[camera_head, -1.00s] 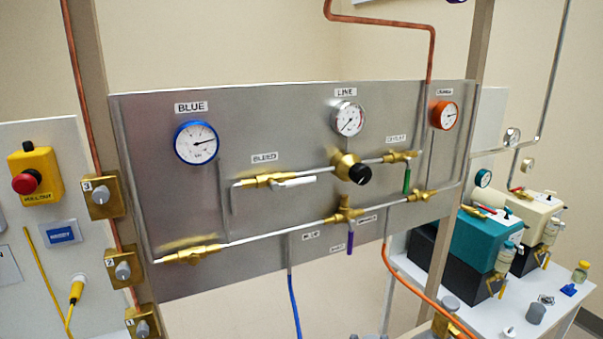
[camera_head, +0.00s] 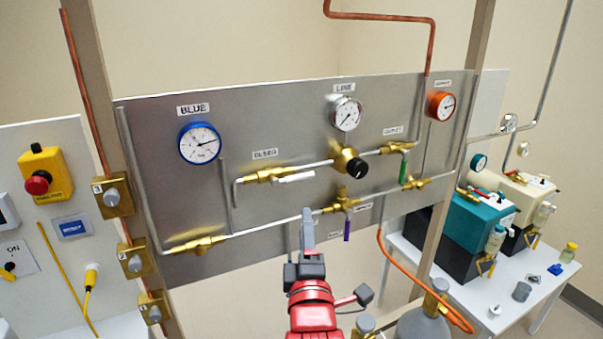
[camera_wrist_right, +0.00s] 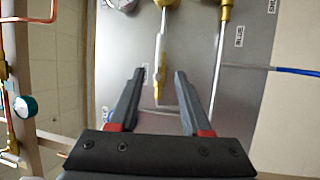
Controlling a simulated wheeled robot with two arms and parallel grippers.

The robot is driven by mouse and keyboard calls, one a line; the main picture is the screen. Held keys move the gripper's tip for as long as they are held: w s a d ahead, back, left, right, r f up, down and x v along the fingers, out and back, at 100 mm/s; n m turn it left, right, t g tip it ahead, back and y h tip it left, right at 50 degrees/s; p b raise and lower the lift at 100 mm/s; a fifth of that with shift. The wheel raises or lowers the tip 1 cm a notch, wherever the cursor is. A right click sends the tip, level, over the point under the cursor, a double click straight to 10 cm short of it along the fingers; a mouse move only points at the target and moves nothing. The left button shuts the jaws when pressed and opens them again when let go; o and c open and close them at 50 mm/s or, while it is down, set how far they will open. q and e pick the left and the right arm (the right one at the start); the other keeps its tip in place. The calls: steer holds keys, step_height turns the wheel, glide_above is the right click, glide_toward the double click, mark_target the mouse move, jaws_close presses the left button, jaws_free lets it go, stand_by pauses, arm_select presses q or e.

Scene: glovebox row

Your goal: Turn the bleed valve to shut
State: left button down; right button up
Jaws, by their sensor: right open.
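The bleed valve (camera_head: 266,175) is a brass body on the upper pipe under the BLEED label (camera_head: 265,154). Its white lever (camera_head: 297,177) points right, roughly along the pipe. My right gripper (camera_head: 308,216) is in front of the panel, below and right of the lever in the head view. In the right wrist view the open, empty jaws (camera_wrist_right: 159,72) point at the panel, and the white lever (camera_wrist_right: 160,52) and brass valve show between and beyond the fingers. I see no contact. My left gripper is not in view.
The black-knobbed regulator (camera_head: 352,165) is right of the bleed valve. The green lever (camera_head: 404,173) and purple lever (camera_head: 347,229) are nearby. A lower pipe (camera_head: 270,229) crosses the panel (camera_head: 190,110). An orange hose (camera_head: 390,262) hangs at right.

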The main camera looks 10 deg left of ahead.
mark_target(302, 179)
steer(key=p+x, duration=0.2)
steer(key=x, duration=0.5)
steer(key=p+x, duration=0.2)
steer(key=x, duration=0.5)
steer(key=shift+r, duration=0.25)
steer(key=shift+x, duration=0.95)
steer(key=shift+f, duration=0.1)
steer(key=shift+c, duration=0.2)
jaws_close()
